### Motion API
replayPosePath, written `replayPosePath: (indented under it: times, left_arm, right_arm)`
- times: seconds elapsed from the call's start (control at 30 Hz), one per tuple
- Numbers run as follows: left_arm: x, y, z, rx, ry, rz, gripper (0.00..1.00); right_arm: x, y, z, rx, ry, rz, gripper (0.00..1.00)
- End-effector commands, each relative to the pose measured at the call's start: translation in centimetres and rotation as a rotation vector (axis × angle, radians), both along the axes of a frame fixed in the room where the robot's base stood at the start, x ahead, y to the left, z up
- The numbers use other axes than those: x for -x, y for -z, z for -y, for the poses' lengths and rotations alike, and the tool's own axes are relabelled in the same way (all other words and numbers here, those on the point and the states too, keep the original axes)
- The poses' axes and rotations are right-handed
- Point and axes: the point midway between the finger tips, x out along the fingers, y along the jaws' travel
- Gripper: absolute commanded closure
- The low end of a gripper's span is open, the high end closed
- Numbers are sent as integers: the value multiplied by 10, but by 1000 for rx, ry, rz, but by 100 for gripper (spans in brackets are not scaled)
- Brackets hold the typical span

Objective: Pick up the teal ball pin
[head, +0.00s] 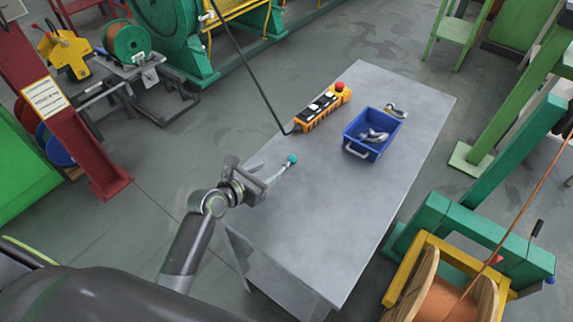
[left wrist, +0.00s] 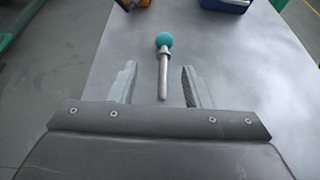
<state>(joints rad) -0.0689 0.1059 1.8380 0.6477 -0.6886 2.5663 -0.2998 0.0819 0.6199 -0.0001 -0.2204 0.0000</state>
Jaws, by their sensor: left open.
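The teal ball pin (head: 290,161) lies on the grey table (head: 330,210) near its left edge. In the left wrist view the pin (left wrist: 164,70) shows a teal ball at the far end and a grey metal shank pointing back toward me. My left gripper (head: 270,174) is open at the table's left edge. In the left wrist view its two fingers (left wrist: 158,84) stand apart, with the near end of the shank between them and the ball beyond the tips. I see no finger touching the pin. My right gripper is not in view.
An orange control pendant (head: 322,108) with a red button and a black cable lies beyond the pin. A blue bin (head: 358,151) holding grey metal parts stands to the right, with another small part (head: 396,111) behind it. The table's near half is clear.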

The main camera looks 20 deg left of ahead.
Motion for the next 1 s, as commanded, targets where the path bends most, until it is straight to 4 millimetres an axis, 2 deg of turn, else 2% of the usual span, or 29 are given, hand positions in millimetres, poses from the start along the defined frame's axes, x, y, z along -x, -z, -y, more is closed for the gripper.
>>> replayPosePath:
  times: [0.1, 0.37, 0.7, 1.0]
  left_arm:
    - [-11, 5, 4, 0, -1, 0, 56]
    - [-23, 13, 12, 0, 0, -1, 56]
    - [-52, 32, 28, -2, 1, 0, 56]
    - [-54, 33, 28, -2, -1, 0, 56]
  right_arm:
    - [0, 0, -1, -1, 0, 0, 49]
    - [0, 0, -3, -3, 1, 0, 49]
    - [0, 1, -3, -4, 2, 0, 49]
    - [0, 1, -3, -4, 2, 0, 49]
